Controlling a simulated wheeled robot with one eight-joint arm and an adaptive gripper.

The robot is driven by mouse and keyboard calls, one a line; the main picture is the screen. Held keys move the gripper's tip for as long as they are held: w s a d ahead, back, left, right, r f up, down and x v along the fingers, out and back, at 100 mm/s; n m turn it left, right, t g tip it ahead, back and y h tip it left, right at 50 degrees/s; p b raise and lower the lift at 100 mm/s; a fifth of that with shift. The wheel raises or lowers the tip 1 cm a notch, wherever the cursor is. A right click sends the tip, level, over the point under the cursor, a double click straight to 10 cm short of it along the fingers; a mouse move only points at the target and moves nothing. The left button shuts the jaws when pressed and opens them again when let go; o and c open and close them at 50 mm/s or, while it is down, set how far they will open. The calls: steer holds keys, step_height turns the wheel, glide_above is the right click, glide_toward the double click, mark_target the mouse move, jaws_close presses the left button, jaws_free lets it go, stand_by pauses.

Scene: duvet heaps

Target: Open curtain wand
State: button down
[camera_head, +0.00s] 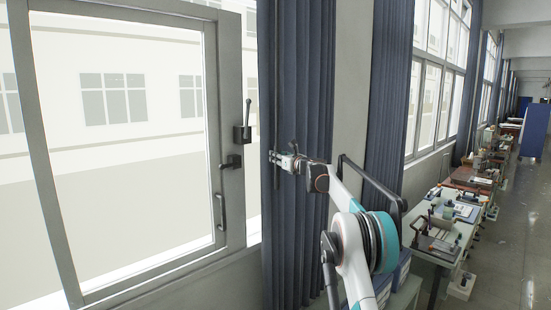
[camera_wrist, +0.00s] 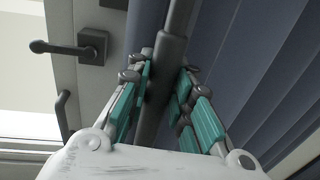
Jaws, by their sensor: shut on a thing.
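The blue-grey curtain (camera_head: 297,80) hangs in folds beside the glazed door or window frame in the head view. It also fills the right of the wrist view (camera_wrist: 240,60). The curtain wand is a grey rod with a thicker dark grip (camera_wrist: 168,62), running up between my fingers in the wrist view. My gripper (camera_head: 273,159) is at the curtain's left edge, about mid-height. In the wrist view its teal-padded fingers (camera_wrist: 162,92) are shut on the wand's grip, one on each side.
A grey-framed glazed panel (camera_head: 230,70) stands left of the curtain. Its lever handle (camera_head: 230,162) and pull bar (camera_head: 221,211) stick out near my gripper. A second curtain (camera_head: 388,100) hangs to the right.

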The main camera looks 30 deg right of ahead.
steer(key=c, duration=1.7)
jaws_free()
steer(key=shift+d+f, duration=0.1)
steer(key=shift+d, duration=0.1)
steer(key=shift+o, duration=1.4)
steer(key=shift+s+d, duration=0.1)
steer(key=shift+d, duration=0.05)
steer(key=s+d, duration=0.1)
steer(key=s, duration=1)
steer(key=shift+s+d, duration=0.2)
steer(key=shift+s, duration=0.2)
